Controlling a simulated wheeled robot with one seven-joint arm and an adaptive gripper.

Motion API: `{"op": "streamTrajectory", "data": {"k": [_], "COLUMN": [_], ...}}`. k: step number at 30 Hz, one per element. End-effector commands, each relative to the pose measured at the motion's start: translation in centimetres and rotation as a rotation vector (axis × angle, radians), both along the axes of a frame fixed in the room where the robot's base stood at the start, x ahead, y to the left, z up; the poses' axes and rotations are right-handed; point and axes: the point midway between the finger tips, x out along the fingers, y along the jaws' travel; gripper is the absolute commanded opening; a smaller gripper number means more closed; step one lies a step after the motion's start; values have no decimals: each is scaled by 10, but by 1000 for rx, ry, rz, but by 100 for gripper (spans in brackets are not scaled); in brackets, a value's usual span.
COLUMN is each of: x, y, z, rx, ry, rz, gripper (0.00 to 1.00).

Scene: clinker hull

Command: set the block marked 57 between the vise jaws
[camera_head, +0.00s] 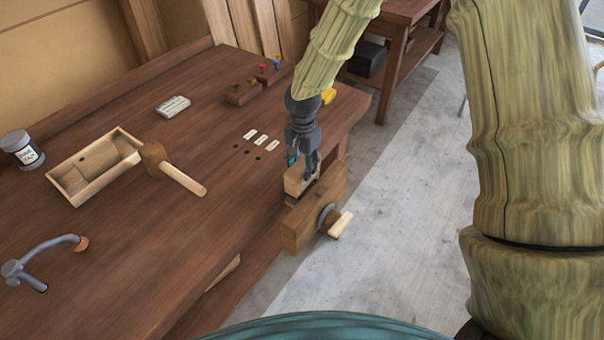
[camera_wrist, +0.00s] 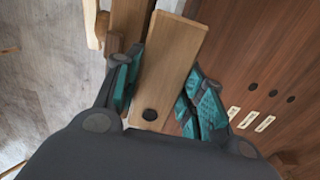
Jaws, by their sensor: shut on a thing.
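A pale wooden block (camera_head: 297,183) is at the bench edge by the vise; it also fills the middle of the wrist view (camera_wrist: 168,62), with a dark round spot near its close end. No number is readable on it. My gripper (camera_head: 306,166) points down, with its teal finger pads (camera_wrist: 159,98) on either side of the block, shut on it. The wooden vise (camera_head: 313,212) has its outer jaw (camera_wrist: 129,24) left of the block in the wrist view, and the bench lies to the right. I cannot tell how deep the block sits between the jaws.
The brown bench (camera_head: 180,235) carries a mallet (camera_head: 182,179), an open wooden tray (camera_head: 68,184), a labelled can (camera_head: 21,150), a bent metal holdfast (camera_head: 42,259) and a pale block (camera_head: 172,106). White labels (camera_head: 261,139) lie beside dark holes near the vise.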

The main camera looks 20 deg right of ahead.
Motion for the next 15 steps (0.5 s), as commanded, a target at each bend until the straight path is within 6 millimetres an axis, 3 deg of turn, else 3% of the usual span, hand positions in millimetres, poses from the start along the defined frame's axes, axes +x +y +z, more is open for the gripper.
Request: {"op": "streamTrajectory", "data": {"k": [15], "x": [-1], "y": [0], "z": [-40], "rx": [0], "ry": [1], "rz": [2], "gripper": [1]}}
